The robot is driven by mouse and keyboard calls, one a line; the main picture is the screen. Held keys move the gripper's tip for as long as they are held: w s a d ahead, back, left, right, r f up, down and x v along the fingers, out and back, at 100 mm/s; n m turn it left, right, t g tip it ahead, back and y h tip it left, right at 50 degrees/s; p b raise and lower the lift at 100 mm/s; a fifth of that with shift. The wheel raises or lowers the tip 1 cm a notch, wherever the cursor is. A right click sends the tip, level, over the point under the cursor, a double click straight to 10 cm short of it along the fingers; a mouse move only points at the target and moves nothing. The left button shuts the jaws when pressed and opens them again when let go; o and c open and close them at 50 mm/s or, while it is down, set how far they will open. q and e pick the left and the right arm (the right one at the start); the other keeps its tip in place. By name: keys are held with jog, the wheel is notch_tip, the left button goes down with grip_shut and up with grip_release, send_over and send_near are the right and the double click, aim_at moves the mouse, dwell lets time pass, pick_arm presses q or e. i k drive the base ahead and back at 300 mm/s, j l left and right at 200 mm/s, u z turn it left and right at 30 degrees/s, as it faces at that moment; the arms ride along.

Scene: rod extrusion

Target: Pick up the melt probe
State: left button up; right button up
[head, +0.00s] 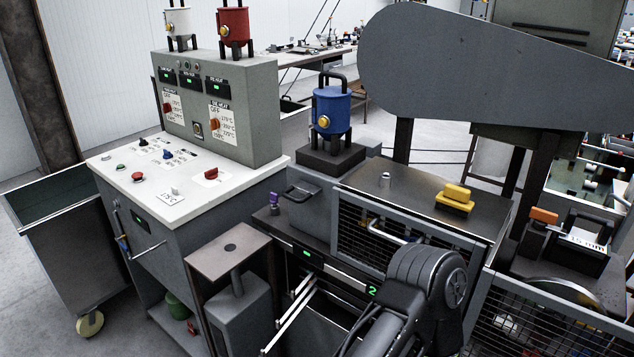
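I cannot tell for certain which thing is the melt probe. A small purple-topped piece (274,200) stands on the dark ledge left of the machine's middle. A thin tool with a blue part (122,243) hangs on the left side of the control cabinet. An orange-topped piece (543,215) sits at the right by a black-handled box. A dark arm link of mine rises at the bottom right and covers part of the machine front. Neither of my grippers shows in the head view.
The control cabinet (225,118) has a white sloped panel (135,165) with knobs. A blue canister (332,108) stands on a black block; a yellow block (455,196) lies on the machine top. A grey bin cart (75,262) stands left. Mesh guards (545,318) enclose the right front.

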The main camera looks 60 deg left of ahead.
aim_at(275, 199)
jog(key=k+j, duration=0.15)
jog(key=j, duration=0.3)
jog(key=k+j+z, duration=0.1)
jog(key=j, duration=0.3)
jog(key=k+j, duration=0.2)
jog(key=j, duration=0.25)
jog(key=k+j+z, duration=0.1)
jog(key=j, duration=0.3)
jog(key=k+j, duration=0.2)
jog(key=j, duration=0.2)
jog(key=k+j+z, duration=0.1)
jog(key=j, duration=0.3)
jog(key=k, duration=0.1)
